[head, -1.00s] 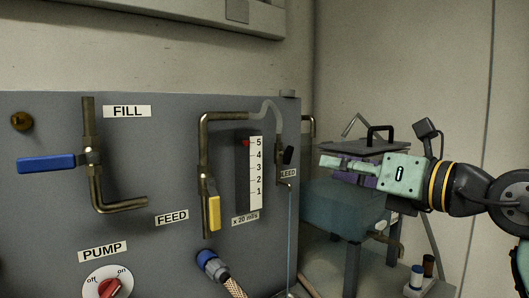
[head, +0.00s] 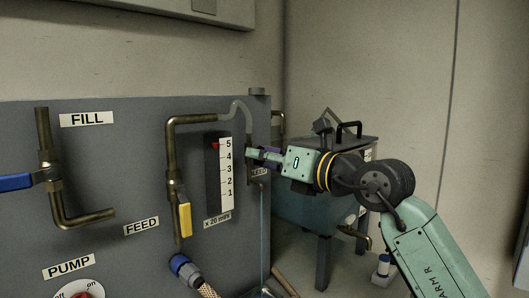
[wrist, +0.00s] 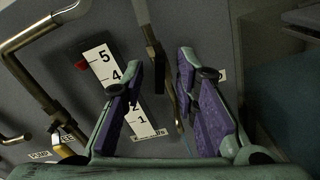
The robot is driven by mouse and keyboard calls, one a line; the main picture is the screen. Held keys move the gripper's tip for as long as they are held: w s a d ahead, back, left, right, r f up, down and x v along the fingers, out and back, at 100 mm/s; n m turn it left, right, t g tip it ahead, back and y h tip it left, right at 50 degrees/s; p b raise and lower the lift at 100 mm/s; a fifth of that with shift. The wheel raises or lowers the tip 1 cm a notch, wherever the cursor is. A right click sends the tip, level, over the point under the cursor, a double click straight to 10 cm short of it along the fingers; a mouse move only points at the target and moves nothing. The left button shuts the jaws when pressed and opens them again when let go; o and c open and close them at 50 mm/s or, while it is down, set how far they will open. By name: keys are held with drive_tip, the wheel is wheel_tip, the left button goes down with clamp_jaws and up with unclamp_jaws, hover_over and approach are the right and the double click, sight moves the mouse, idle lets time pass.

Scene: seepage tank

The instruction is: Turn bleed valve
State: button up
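The bleed valve sits on the thin grey bent pipe (head: 241,106) at the right of the grey panel. In the head view my gripper (head: 252,154) is in front of it and hides its dark handle. The BLEED label (head: 260,172) shows partly just below the fingers. In the wrist view my gripper (wrist: 161,60) is open, its two purple-lined fingers apart. The brass-coloured bleed line (wrist: 149,30) comes down from the top and runs into the gap between the fingertips. I see nothing gripped, and I cannot tell whether a finger touches the valve.
Left of the fingers are the flow scale (head: 226,175) with its red pointer, the yellow feed lever (head: 184,219) and the blue fill lever (head: 15,182). A bluish tank (head: 300,210) on legs stands behind my arm.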

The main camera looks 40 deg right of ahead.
drive_tip(key=shift+c, duration=0.2)
clamp_jaws()
idle(0.4)
